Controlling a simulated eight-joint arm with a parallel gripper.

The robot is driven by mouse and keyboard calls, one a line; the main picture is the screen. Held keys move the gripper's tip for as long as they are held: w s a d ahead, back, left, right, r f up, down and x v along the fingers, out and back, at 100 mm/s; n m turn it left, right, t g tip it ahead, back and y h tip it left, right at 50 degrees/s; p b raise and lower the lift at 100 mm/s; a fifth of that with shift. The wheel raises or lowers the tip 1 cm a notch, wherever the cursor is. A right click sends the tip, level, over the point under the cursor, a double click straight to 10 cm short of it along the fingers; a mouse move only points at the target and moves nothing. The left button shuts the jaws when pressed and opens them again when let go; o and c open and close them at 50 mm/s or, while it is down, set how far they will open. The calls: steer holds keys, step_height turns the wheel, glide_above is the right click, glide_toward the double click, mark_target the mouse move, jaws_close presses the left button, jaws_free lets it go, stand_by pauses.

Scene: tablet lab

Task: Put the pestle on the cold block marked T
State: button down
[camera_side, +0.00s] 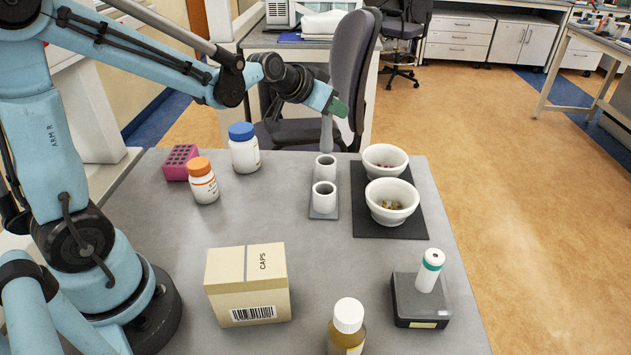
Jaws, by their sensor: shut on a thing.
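My gripper (335,106) is shut on the pestle (327,132), a pale grey rod that hangs upright below the jaws. The pestle's lower end is right above or at the mouth of the far white cup (325,167); I cannot tell whether it is inside. A pink block with rows of holes (180,162) sits at the back left of the table and looks like a cold block. No letter T can be read on it from this view.
A near white cup (324,196) shares a grey plate. Two bowls (386,158) (391,201) stand on a dark mat (405,230). Orange-capped (203,180) and blue-capped (244,148) bottles stand left. A CAPS box (247,285), amber bottle (346,327) and dark device with a tube (420,303) are in front.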

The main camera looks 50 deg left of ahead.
steer(key=r, duration=0.2)
steer(key=shift+s+a+r, duration=0.2)
steer(key=shift+r, duration=0.2)
steer(key=s+a+r+n+g+y, duration=0.3)
steer(key=s+a+n+y, duration=0.2)
steer(key=s+a+n, duration=0.35)
steer(key=s+a+r+n+g+y, duration=0.25)
steer(key=s+a+n+y, duration=0.25)
steer(key=s+a, duration=0.5)
steer(key=s+a+f, duration=0.6)
steer(key=a+f, duration=0.3)
steer(key=f, duration=0.2)
steer(key=shift+a+g, duration=0.15)
steer(key=shift+g, duration=0.3)
steer(key=shift+f, duration=0.15)
steer(key=c, duration=0.9)
jaws_free()
steer(key=shift+f, duration=0.1)
